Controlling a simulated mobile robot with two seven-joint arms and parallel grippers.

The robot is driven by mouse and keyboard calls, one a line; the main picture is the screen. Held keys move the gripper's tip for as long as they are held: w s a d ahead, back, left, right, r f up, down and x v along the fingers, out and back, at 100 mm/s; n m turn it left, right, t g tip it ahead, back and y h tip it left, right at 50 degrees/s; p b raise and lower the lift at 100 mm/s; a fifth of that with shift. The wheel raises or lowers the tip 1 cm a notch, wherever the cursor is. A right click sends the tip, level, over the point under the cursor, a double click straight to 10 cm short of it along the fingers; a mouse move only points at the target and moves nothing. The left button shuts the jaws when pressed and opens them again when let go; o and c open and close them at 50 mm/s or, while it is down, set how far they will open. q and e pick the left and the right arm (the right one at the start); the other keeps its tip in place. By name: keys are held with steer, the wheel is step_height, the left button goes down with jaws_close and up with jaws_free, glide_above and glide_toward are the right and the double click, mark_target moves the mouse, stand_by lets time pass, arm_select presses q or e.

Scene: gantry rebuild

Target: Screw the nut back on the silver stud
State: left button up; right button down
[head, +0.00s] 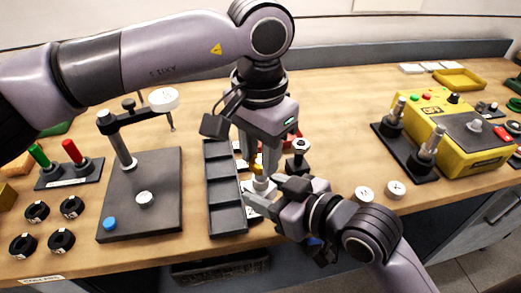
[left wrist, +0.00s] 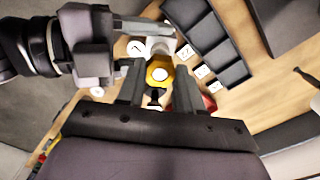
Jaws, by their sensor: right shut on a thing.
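A gold nut (left wrist: 158,72) shows in the left wrist view, with a pale round stud end in its middle. In the head view only a bit of the nut (head: 258,168) shows above the silver stud part (head: 262,187). My right gripper (head: 264,190) is shut on the silver part, low over the table by the dark tray. My left gripper (head: 258,160) points down from above, its fingers open on either side of the nut. I cannot tell whether they touch it or how far the nut sits on the thread.
A dark compartment tray (head: 224,190) lies just left of the grippers. A dark plate with a post and arm (head: 140,195) stands further left. A black knob piece (head: 297,160) is close on the right, with two white discs (head: 364,193) and a yellow control box (head: 455,145) beyond.

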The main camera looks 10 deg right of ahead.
arm_select(q)
steer(key=o, duration=1.2)
steer(key=shift+s+d, duration=0.1)
steer(key=shift+c, duration=0.2)
steer(key=n, duration=0.6)
steer(key=shift+d, duration=0.1)
steer(key=n, duration=0.5)
steer(key=shift+n, duration=0.3)
steer(key=n, duration=1.2)
